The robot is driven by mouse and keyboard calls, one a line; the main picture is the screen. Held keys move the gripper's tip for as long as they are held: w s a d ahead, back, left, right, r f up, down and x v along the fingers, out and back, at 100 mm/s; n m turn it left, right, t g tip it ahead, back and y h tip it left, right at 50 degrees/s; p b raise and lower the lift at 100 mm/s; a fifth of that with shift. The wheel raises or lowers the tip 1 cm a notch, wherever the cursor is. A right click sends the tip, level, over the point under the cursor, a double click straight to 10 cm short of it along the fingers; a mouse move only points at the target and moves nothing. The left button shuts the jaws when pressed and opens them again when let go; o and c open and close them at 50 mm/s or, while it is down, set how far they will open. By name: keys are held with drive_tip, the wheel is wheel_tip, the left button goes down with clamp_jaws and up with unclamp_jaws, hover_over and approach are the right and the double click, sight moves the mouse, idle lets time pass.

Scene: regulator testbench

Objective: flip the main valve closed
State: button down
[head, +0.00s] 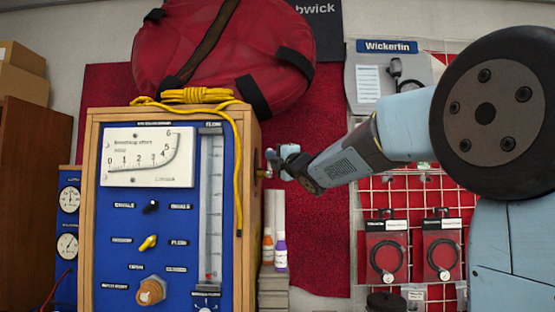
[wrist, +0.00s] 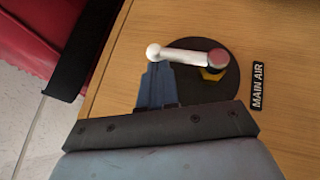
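The main valve has a silver lever (wrist: 183,55) with a rounded free end at the left and a red cap (wrist: 217,59) at its pivot. A brass-yellow fitting (wrist: 212,74) shows under the cap, on a round black plate (wrist: 228,88). A MAIN AIR label (wrist: 257,86) sits to its right in the wrist view. My gripper (wrist: 156,68) appears shut and empty, its blue-grey fingertips just below the lever's free end. I cannot tell whether they touch. In the head view my gripper (head: 279,161) is at the wooden cabinet's right side, where the lever (head: 270,157) is small.
The wooden cabinet (head: 247,200) has a blue front panel (head: 185,250) with gauge and knobs. A yellow cable (head: 239,180) hangs down its right edge. A red bag (head: 225,50) rests above. Small bottles (head: 280,252) stand below my gripper; a red pegboard (head: 410,205) is at right.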

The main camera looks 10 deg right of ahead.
idle(0.5)
drive_tip(key=s+d, duration=0.2)
drive_tip(key=s, duration=1)
drive_tip(key=shift+s+d, duration=0.15)
drive_tip(key=shift+s, duration=0.25)
drive_tip(key=s+d+f+m+g+h, duration=0.2)
drive_tip(key=s+d+f+m+h, duration=0.25)
drive_tip(key=f+m, duration=0.35)
drive_tip(key=s+d+f+m+g+h, duration=0.3)
drive_tip(key=s+d+f+m+h, duration=0.15)
drive_tip(key=f+m, duration=0.4)
drive_tip(key=s+a+f+m+g, duration=0.1)
drive_tip(key=s+f+m+g, duration=0.7)
drive_tip(key=s+f, duration=0.9)
wheel_tip(320, 180, down, 3)
drive_tip(key=shift+s+a+r+m+g, duration=0.15)
drive_tip(key=shift+s+a+m+g, duration=0.15)
drive_tip(key=shift+g, duration=0.2)
